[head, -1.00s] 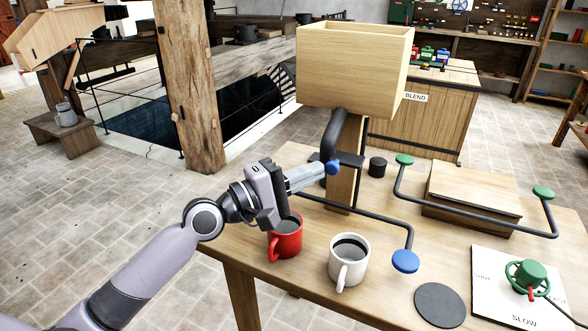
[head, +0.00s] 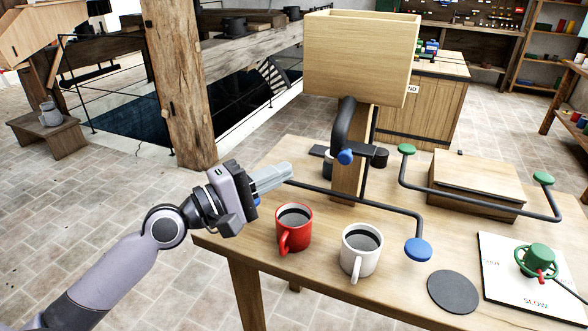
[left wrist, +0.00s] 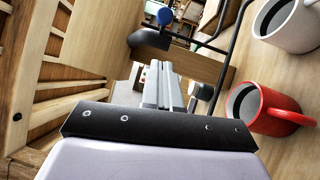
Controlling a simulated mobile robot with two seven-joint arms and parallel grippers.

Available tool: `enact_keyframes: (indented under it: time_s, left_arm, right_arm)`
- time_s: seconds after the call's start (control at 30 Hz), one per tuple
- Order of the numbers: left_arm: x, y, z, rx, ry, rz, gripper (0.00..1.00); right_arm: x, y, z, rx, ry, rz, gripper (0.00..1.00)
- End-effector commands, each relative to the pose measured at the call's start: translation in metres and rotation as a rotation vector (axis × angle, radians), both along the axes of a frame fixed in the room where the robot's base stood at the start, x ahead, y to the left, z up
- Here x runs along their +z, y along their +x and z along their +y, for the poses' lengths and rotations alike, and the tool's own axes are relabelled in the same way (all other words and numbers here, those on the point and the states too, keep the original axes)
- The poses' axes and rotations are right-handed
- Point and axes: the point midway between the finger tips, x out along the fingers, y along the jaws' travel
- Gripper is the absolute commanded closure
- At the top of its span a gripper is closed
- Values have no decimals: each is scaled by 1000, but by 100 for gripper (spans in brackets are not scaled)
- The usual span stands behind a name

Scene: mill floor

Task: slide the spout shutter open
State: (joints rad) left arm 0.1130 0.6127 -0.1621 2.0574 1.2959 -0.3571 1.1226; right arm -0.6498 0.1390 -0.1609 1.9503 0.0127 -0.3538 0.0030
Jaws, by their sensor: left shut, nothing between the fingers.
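A dark curved spout (head: 343,122) comes down from the wooden hopper (head: 360,62). A blue knob (head: 345,157) shows at its lower end, beside a flat dark bar (head: 362,150). I cannot tell which part is the shutter or whether it is open. In the left wrist view the spout (left wrist: 150,39) and the blue knob (left wrist: 164,16) lie beyond the fingertips. My left gripper (head: 288,171) is shut and empty, to the left of the knob and apart from it. My right gripper is not in view.
A red mug (head: 294,228) and a white mug (head: 361,250) stand below the gripper. A dark crank rod with a blue pad (head: 418,249), a rod with green pads (head: 407,150), a wooden box (head: 475,180) and a black disc (head: 453,292) are on the table.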

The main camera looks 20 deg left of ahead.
Motion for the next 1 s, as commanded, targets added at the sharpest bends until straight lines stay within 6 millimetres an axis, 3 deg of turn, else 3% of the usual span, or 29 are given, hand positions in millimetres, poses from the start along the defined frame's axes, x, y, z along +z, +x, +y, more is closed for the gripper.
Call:
enact_keyframes:
  time_s: [0.2, 0.4, 1.0]
  left_arm:
    - [-8, -28, 20, -1, 3, 2, 100]
    - [-7, -40, 30, 0, 0, 1, 100]
    - [-6, -44, 32, 0, -1, 1, 100]
  right_arm:
    - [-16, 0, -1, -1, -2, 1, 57]
    - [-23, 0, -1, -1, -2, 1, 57]
    - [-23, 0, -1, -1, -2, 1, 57]
